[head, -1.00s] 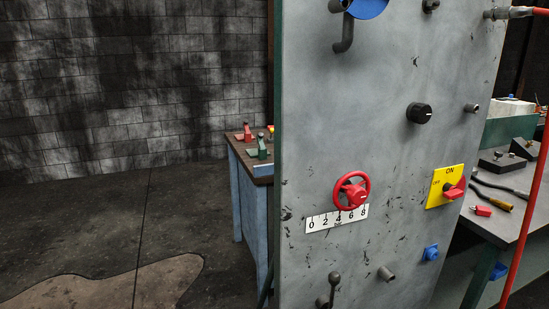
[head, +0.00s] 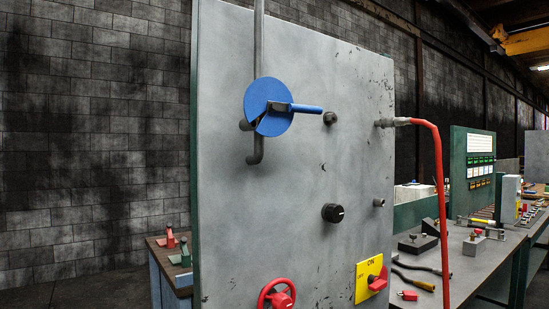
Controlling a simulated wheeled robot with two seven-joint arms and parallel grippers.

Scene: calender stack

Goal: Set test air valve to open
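A blue lever handle (head: 306,108) points right, horizontal, from a dark hub in front of a blue disc (head: 262,98) with a notch at its lower left. The disc sits on a vertical grey pipe (head: 259,40) at the upper left of a grey panel (head: 230,200). The handle lies across the pipe's line. It looks like a valve; I see no readable label on it. Neither of my grippers is in view.
The panel also carries a black knob (head: 333,213), a red handwheel (head: 277,296) and a yellow ON/OFF switch plate (head: 364,282). A red hose (head: 438,170) hangs at the panel's right. Benches with tools stand behind. The space before the panel looks clear.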

